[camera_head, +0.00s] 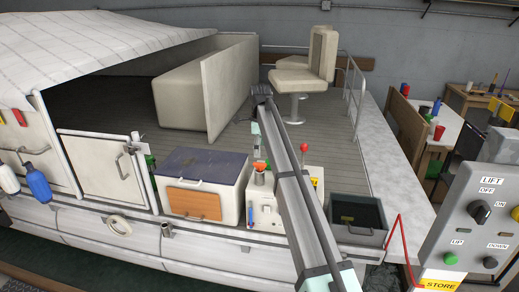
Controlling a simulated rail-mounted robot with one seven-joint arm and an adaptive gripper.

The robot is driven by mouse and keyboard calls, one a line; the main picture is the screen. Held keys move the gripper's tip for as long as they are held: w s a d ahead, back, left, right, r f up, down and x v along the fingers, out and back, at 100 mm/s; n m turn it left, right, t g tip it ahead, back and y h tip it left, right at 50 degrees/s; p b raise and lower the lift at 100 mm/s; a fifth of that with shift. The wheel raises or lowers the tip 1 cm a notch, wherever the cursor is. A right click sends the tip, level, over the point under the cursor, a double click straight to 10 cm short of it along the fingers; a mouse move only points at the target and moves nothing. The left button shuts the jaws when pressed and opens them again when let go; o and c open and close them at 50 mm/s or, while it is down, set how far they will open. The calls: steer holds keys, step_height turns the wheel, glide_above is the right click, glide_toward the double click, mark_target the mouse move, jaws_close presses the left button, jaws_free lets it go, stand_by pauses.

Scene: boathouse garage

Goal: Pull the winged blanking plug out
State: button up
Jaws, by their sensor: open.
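A small orange-red piece (259,167), which looks like the winged blanking plug, stands on top of a white box unit (262,212) on the boat deck. Its wings are too small to make out clearly. My arm reaches in from the bottom right and bends down at its far end. My gripper (257,155) hangs just above the orange-red piece, fingers downward and open. I cannot tell whether the fingers touch the piece or are around it. My arm hides part of the white unit's right side.
A red-topped lever (304,149) stands close to the right of my arm. A cooler with a dark lid (205,164) is left of the white unit, and a grey bin (372,233) is right. A seat (303,78) stands behind. A lift control panel (474,225) is at right.

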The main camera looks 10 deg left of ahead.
mark_target(260, 164)
steer(key=shift+f+b, duration=1.05)
steer(key=shift+f, duration=1.2)
steer(key=shift+f+b, duration=0.3)
steer(key=shift+f, duration=1.6)
jaws_close()
steer(key=shift+r, duration=0.25)
steer(key=shift+r+p, duration=1.95)
steer(key=shift+r, duration=2.05)
steer(key=shift+d, duration=0.1)
